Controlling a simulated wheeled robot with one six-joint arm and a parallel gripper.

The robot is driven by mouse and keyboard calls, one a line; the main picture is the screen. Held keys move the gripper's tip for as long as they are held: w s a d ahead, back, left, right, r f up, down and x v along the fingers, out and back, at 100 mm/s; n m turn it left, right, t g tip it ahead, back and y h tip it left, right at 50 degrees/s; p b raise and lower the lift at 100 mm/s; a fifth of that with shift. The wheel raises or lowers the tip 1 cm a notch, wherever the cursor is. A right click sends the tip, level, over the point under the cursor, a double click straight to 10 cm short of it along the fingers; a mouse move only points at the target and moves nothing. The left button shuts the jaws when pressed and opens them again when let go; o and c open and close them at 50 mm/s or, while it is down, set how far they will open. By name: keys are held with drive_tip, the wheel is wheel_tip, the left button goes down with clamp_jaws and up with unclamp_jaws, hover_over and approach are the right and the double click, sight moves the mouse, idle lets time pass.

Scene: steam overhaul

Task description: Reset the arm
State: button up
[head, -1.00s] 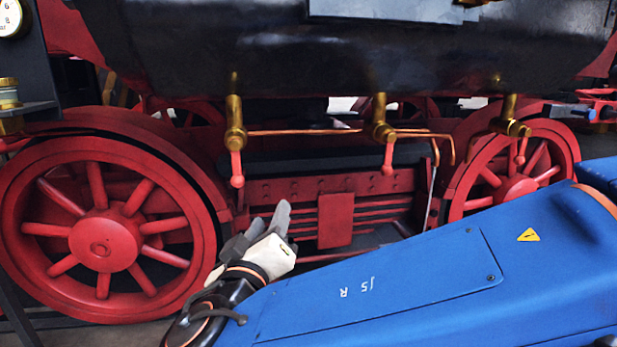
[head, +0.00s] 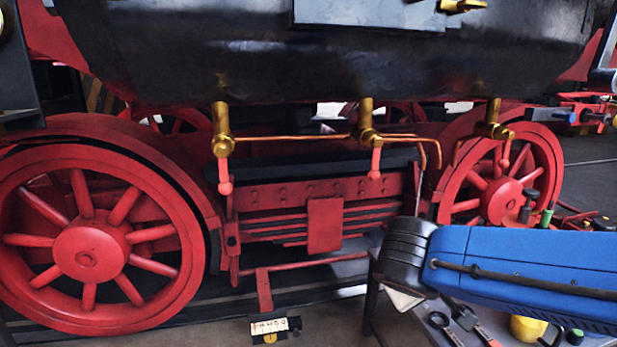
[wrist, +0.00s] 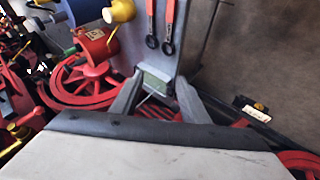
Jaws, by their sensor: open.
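My blue arm reaches in from the right in the head view, ending in a black joint in front of the locomotive. Beyond the fingertips lies a small greenish-grey flat item (wrist: 154,82) at the edge of a grey tabletop (wrist: 183,45). I cannot tell whether the fingers touch it.
A black locomotive boiler (head: 330,55) with red wheels (head: 88,250) stands ahead. Brass valves (head: 222,130) with red handles hang below it. Red-handled tools (wrist: 169,20) lie on the tabletop, beside a yellow cup (head: 527,328). A small labelled plate (head: 275,327) is low in front.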

drive_tip(key=s+d+f+m+y, duration=0.1)
drive_tip(key=s+d+f+y, duration=0.1)
drive_tip(key=s, duration=0.3)
drive_tip(key=s+d+f+m+g+y, duration=0.1)
drive_tip(key=s+d+f+m+y, duration=0.1)
drive_tip(key=s, duration=0.3)
drive_tip(key=shift+s+f+y, duration=0.4)
drive_tip(key=shift+f+y, duration=0.3)
drive_tip(key=shift+y, duration=0.2)
